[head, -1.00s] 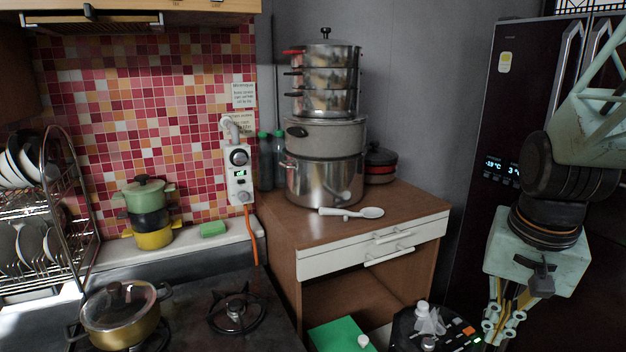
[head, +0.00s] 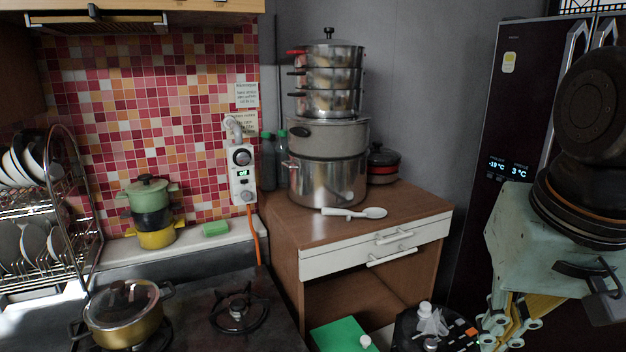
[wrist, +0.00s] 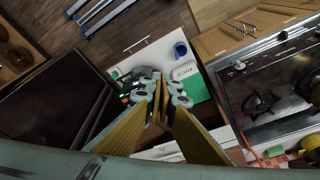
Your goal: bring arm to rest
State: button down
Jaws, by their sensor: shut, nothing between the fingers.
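My gripper (head: 508,338) hangs at the lower right of the head view, pointing down from its pale green housing; the frame's lower edge cuts it off. In the wrist view my gripper (wrist: 163,98) shows yellow fingers with pale green joints, tips close together and nothing between them. A white spoon (head: 372,212) lies on the wooden cabinet (head: 330,232), well left of and apart from my gripper.
Stacked steel pots (head: 328,180) stand on the cabinet. A dark fridge (head: 510,120) is behind my arm. A gold pot (head: 122,318) sits on the stove at left.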

jog(key=s+a+r+n, duration=0.2)
jog(key=s+a+r, duration=0.1)
jog(key=s, duration=0.5)
jog(key=shift+a+r+n+t, duration=0.3)
jog(key=shift+a+t, duration=0.1)
jog(key=shift+a, duration=0.1)
jog(key=c, duration=3.4)
grip_release()
